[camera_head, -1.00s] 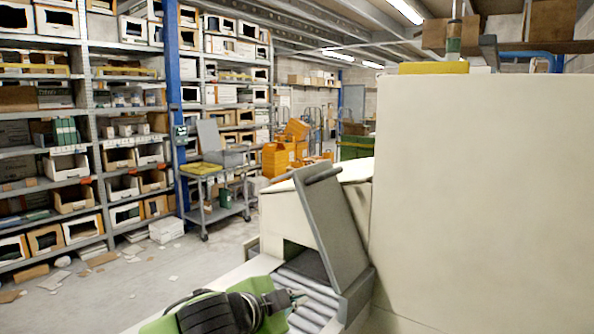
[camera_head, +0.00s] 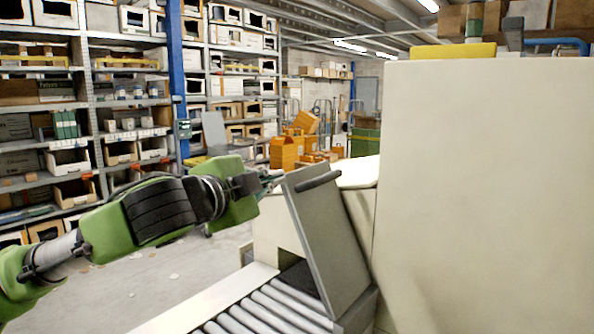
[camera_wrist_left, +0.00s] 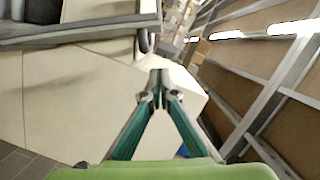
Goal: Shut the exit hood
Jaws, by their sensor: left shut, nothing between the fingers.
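The exit hood (camera_head: 328,240) is a grey flap with a dark bar handle (camera_head: 320,180) along its top edge. It stands raised and tilted over the roller conveyor (camera_head: 262,312) at the mouth of the cream machine. My left gripper (camera_head: 272,178) is at the hood's upper left edge, close to the handle; I cannot tell whether it touches. In the left wrist view my left gripper (camera_wrist_left: 156,84) has its teal fingers together and empty, with a grey panel edge (camera_wrist_left: 80,32) at the upper left. My right gripper is not in view.
The large cream cabinet (camera_head: 480,190) fills the right side. Shelving racks (camera_head: 90,110) with boxes line the left. Orange bins (camera_head: 290,148) stand behind the hood. The grey floor (camera_head: 170,280) left of the conveyor is open.

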